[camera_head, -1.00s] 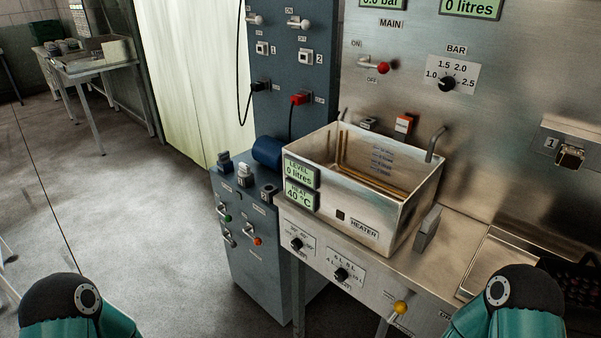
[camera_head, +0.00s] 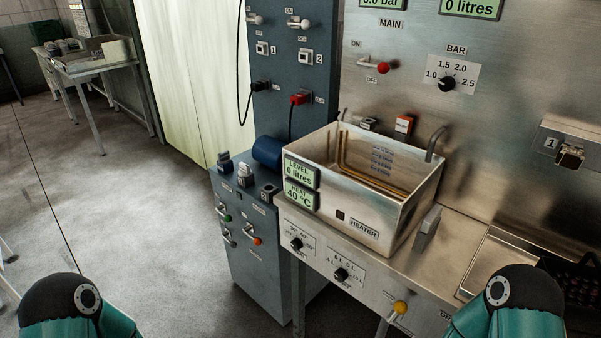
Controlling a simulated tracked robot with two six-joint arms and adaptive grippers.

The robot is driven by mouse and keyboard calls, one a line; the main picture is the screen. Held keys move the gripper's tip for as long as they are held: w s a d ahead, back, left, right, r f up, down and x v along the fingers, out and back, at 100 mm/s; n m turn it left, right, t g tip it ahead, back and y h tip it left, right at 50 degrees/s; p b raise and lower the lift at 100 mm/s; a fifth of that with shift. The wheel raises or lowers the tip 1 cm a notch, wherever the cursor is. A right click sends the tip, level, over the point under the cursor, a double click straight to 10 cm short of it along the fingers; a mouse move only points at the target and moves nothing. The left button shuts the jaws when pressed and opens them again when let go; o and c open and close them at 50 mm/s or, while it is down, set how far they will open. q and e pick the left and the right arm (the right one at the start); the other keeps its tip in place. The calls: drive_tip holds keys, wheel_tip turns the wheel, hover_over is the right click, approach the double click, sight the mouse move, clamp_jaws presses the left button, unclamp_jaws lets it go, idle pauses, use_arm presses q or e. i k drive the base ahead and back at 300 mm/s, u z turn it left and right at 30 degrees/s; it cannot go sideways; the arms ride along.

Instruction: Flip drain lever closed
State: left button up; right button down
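A lever with a yellow knob (camera_head: 400,307) sits on the front face of the steel bench, below the heater tank. A partly cut-off label beside it cannot be read in full, so I cannot tell for certain that it is the drain lever. The steel heater tank (camera_head: 340,225) stands on the bench; its displays read 0 litres and 40 °C. Teal and black parts of my two arms show at the bottom left and bottom right. Both of my grippers are out of view.
A blue-grey cabinet (camera_head: 255,270) with small levers stands left of the bench. Dials (camera_head: 341,275) sit on the bench front. A red-knobbed main lever (camera_head: 383,68) is on the back panel. A shallow tray (camera_head: 490,262) lies at the right. Open floor is at the left.

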sight(400, 307)
drive_tip(key=u, duration=0.65)
drive_tip(key=k, duration=1.6)
drive_tip(key=z, duration=0.4)
drive_tip(key=i, duration=1)
